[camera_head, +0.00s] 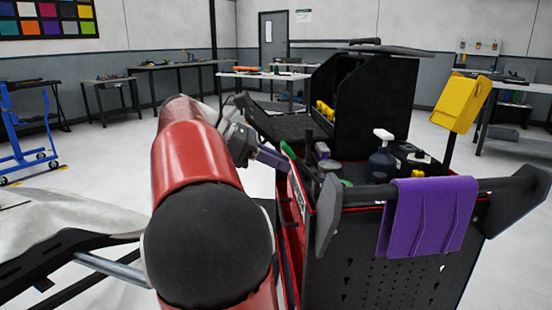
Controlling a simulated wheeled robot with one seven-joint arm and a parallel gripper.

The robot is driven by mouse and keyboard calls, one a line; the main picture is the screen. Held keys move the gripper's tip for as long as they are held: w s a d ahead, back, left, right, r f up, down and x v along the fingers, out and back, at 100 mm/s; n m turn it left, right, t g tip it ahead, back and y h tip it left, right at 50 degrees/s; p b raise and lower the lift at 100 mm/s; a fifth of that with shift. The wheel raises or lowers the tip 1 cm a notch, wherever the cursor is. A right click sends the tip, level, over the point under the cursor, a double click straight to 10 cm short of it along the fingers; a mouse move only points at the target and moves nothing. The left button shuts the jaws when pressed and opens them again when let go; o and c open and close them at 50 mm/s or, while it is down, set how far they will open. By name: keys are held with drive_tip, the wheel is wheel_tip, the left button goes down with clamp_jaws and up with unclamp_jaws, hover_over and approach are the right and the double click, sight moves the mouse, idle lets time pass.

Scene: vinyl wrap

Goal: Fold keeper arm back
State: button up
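My red arm runs up the middle of the view and ends in my grey gripper (256,151) beside the left side of the black cart (400,270). A grey-purple piece (274,159) sticks out at the gripper's end towards the cart. I cannot tell whether it is a finger or something held. The finger gap is too small and partly hidden. I cannot pick out the keeper arm with certainty; my arm covers part of the area left of the cart.
A purple cloth (427,215) hangs on the cart's front rail. A dark spray bottle (382,163) stands in its top, and a yellow box (460,103) sits on a post at right. A pale sheet (60,222) lies over a black frame at left. Workbenches line the back.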

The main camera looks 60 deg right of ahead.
drive_tip(key=o, duration=0.6)
drive_tip(key=shift+o, duration=0.2)
drive_tip(key=shift+r, duration=0.1)
drive_tip(key=p+v, duration=0.1)
drive_tip(key=v, duration=0.6)
drive_tip(key=shift+w+a, duration=0.2)
drive_tip(key=shift+w, duration=0.15)
drive_tip(key=shift+r, duration=0.1)
drive_tip(key=s+a+f+m+t+y, duration=0.3)
drive_tip(key=a+f+t, duration=0.4)
drive_tip(key=a+f, duration=0.4)
drive_tip(key=s+a+f+m+t+y, duration=0.3)
drive_tip(key=a+f+m+t+y, duration=0.2)
drive_tip(key=a, duration=1.3)
wheel_tip(320, 180, down, 7)
drive_tip(key=t, duration=0.3)
drive_tip(key=shift+a, duration=0.35)
